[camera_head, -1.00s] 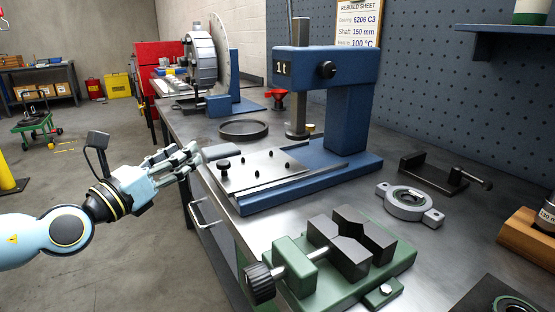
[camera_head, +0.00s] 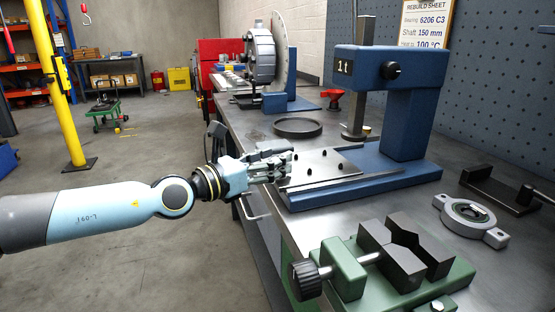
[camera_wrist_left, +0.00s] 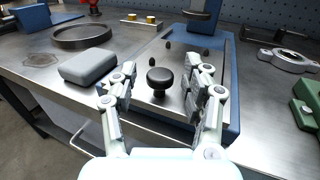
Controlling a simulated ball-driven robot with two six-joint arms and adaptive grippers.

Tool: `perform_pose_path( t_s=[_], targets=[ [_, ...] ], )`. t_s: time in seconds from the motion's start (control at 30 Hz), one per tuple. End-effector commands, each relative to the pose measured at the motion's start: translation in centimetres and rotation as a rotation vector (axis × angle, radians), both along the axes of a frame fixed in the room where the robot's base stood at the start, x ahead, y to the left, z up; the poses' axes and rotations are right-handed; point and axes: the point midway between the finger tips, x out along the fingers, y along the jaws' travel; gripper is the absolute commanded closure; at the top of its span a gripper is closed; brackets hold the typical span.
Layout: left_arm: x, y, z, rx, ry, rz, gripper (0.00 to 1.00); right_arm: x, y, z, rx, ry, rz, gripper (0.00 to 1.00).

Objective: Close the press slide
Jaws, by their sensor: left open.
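The blue arbor press (camera_head: 408,110) marked "1t" stands on the bench with its grey slide plate (camera_head: 328,163) lying on its base toward the front left edge. In the left wrist view the slide plate (camera_wrist_left: 178,67) shows several small black studs and a black knob (camera_wrist_left: 159,79). My left gripper (camera_head: 284,166) is at the near left edge of the slide. In the left wrist view its open fingers (camera_wrist_left: 160,88) stand apart on either side of the knob, with no clear contact. In the head view the gripper hides the knob. My right gripper is not in view.
A grey block (camera_wrist_left: 88,66) lies just left of the fingers, near the bench edge. A dark round tray (camera_head: 298,127) sits behind it. A green vise (camera_head: 405,272) and a grey bearing housing (camera_head: 470,219) stand at the right. The floor left of the bench is open.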

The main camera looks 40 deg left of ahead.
Motion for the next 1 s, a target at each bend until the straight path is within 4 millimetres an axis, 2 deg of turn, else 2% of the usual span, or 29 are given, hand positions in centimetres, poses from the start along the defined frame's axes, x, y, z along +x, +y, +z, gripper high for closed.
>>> perform_pose_path(
  t_s=[0.17, 0.47, 0.8, 0.83, 1.0],
  targets=[
    [1.5, -0.1, 0.0, -0.001, 0.000, 0.001, 0.51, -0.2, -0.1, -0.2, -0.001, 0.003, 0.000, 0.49],
    [1.6, -0.2, 0.0, -0.001, 0.001, 0.000, 0.53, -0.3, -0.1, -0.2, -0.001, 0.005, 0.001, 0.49],
    [1.6, -0.1, 0.0, -0.001, 0.001, 0.000, 0.97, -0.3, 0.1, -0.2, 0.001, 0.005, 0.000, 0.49],
    [1.6, -0.1, 0.0, -0.001, 0.001, 0.000, 1.00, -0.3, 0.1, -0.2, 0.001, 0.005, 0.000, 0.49],
    [1.6, -0.1, 0.0, -0.001, 0.001, 0.000, 1.00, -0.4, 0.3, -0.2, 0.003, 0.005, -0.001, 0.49]
  ],
)
